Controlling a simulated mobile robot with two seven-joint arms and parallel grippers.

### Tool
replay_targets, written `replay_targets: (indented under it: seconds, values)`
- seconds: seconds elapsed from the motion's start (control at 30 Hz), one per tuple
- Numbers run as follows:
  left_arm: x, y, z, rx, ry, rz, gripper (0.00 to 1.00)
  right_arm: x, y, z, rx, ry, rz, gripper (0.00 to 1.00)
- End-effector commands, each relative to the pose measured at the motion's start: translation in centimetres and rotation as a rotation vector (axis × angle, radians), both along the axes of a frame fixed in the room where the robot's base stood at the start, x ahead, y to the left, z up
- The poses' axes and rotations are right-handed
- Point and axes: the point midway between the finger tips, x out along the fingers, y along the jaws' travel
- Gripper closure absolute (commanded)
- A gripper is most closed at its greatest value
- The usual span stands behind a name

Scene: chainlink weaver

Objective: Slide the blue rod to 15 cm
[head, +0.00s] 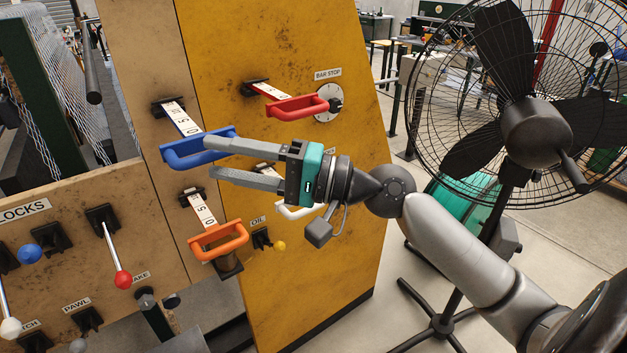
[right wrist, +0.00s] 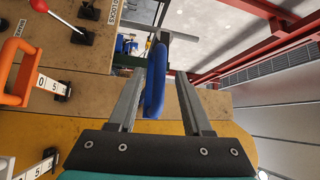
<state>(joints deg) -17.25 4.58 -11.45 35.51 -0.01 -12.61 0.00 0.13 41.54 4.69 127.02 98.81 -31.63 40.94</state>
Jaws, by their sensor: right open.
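The blue rod's handle (head: 190,153) is a blue loop on a white scale strip (head: 182,119) that comes out of a slot in the panel. The digits 0 and 5 show on the strip. My right gripper (head: 208,157) is open at the handle's right end, its upper finger overlapping the handle in the head view. In the right wrist view the blue handle (right wrist: 156,80) appears between the two spread fingers (right wrist: 160,88). I cannot tell whether either finger touches it. My left gripper is not in view.
An orange handle (head: 220,240) on its scale sits below, and a red handle (head: 298,107) is at upper right by the bar stop dial (head: 328,103). A white handle (head: 300,211) is partly behind my gripper. A large black fan (head: 535,125) stands right.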

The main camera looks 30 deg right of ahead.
Motion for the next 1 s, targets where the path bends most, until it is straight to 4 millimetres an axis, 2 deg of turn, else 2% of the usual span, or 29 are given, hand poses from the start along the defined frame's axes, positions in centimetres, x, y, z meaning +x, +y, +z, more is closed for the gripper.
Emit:
replay_targets:
  seconds: [0.1, 0.5, 0.8, 1.0]
  values:
    - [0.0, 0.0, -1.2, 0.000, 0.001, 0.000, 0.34, -1.2, -1.3, -0.7, -0.001, 0.004, -0.001, 0.50]
    - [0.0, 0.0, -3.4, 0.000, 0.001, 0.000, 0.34, -4.6, -5.1, -1.2, 0.001, 0.003, -0.001, 0.50]
    - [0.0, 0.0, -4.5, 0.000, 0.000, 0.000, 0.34, -7.1, -7.8, -1.5, 0.001, 0.002, -0.002, 0.50]
    - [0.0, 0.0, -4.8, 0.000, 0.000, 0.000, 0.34, -8.1, -8.9, -1.6, -0.001, 0.001, -0.001, 0.50]
